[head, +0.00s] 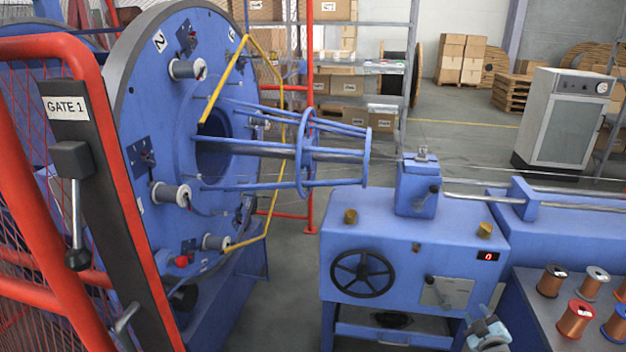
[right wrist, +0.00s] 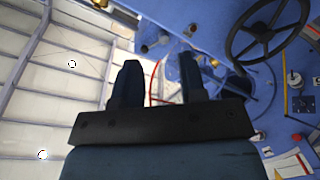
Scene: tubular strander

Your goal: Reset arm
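My right gripper (head: 487,333) shows at the bottom edge of the head view, in front of the lower right of the blue machine stand (head: 390,228). In the right wrist view my right gripper (right wrist: 158,70) has its two dark fingers apart, with nothing between them. The black handwheel (head: 362,274) on the stand's front also shows in the right wrist view (right wrist: 268,28), to the right of the fingers. My left gripper is in neither view.
A red gate frame (head: 88,185) labelled GATE 1 stands close at the left. The big blue disc (head: 170,120) carries spools and a yellow guard. Several copper spools (head: 575,318) stand on a grey surface at the lower right. Open floor lies behind the stand.

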